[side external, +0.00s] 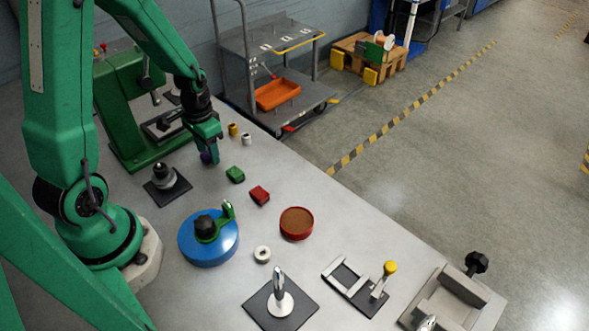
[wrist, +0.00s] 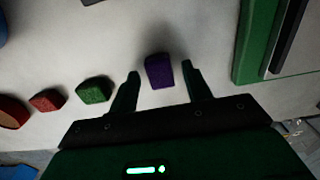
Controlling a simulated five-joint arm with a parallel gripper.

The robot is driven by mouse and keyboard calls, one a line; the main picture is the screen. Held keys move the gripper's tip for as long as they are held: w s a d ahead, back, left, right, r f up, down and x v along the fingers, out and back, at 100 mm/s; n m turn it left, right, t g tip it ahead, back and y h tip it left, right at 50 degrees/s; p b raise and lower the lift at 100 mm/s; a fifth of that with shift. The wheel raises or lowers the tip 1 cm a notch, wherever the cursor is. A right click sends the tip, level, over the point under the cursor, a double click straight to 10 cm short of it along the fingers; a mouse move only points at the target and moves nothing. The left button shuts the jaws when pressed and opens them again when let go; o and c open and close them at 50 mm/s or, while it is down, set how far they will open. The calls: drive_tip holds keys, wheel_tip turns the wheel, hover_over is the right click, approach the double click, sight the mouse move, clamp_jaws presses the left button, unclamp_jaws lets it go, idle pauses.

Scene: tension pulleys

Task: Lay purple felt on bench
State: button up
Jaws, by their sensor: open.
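The purple felt (wrist: 159,71) is a small dark purple block in the wrist view, between the two fingertips of my gripper (wrist: 161,74). A gap of pale bench shows on each side of it, so the fingers are open and apart from it. In the side view the purple felt (side external: 206,157) is partly hidden at the tips of my gripper (side external: 211,154), low over the grey bench (side external: 335,205). A shadow lies around the felt in the wrist view. I cannot tell for certain whether its underside touches the bench.
A green block (side external: 235,175) and a red block (side external: 259,195) lie close by. A green press (side external: 125,110) stands behind, left of my gripper. A black-based fixture (side external: 167,185), blue disc (side external: 208,248) and red-rimmed dish (side external: 297,223) stand nearer. Clamping fixtures (side external: 355,285) occupy the front right.

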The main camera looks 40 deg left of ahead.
drive_tip(key=shift+r, duration=0.15)
wheel_tip(320, 180, up, 12)
idle(0.9)
drive_tip(key=shift+d+r, duration=0.1)
idle(0.4)
drive_tip(key=s+d+r+t, duration=0.5)
drive_tip(key=s+d+r, duration=0.2)
drive_tip(key=d+r, duration=0.4)
drive_tip(key=shift+s+d+r+t, duration=0.25)
drive_tip(key=shift+s+d+t, duration=0.05)
drive_tip(key=shift+s+d, duration=0.1)
